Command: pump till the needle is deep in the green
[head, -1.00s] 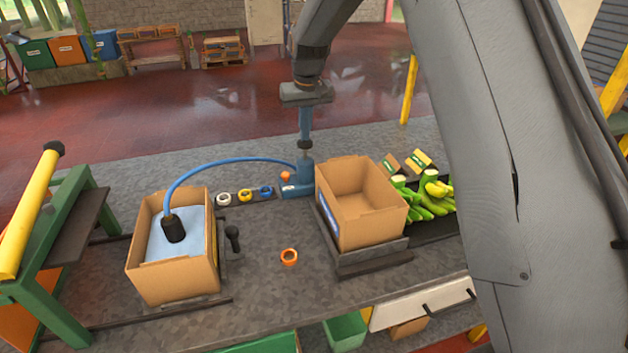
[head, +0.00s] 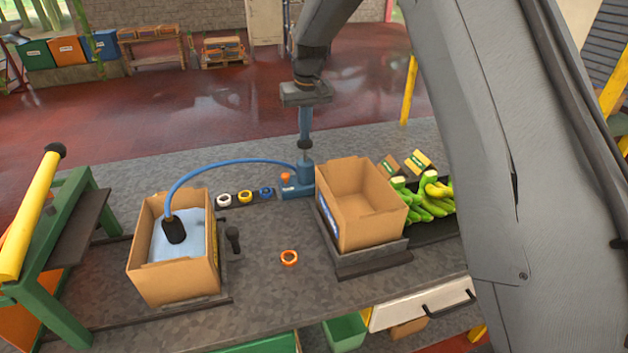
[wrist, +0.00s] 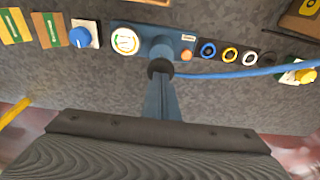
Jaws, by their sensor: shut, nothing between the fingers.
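The blue pump (head: 297,187) stands at the back of the bench, and a blue hose runs from it to a black nozzle (head: 173,230) at a pale blue bag (head: 198,226) in the left carton. My gripper (head: 304,138) is shut and empty above the pump, its blue fingers pointing down at the black knob (wrist: 160,68). The tips look to be at the knob; exact contact is unclear. The round white gauge (wrist: 126,40) beside the pump shows in the wrist view with green and yellow marks. Its needle is too small to read. In the head view the carton hides the gauge.
An open empty carton (head: 345,230) stands just right of the pump, with green bananas (head: 425,200) beyond. Several coloured rings sit left of the pump. A green frame with a yellow roller (head: 30,215) stands at left.

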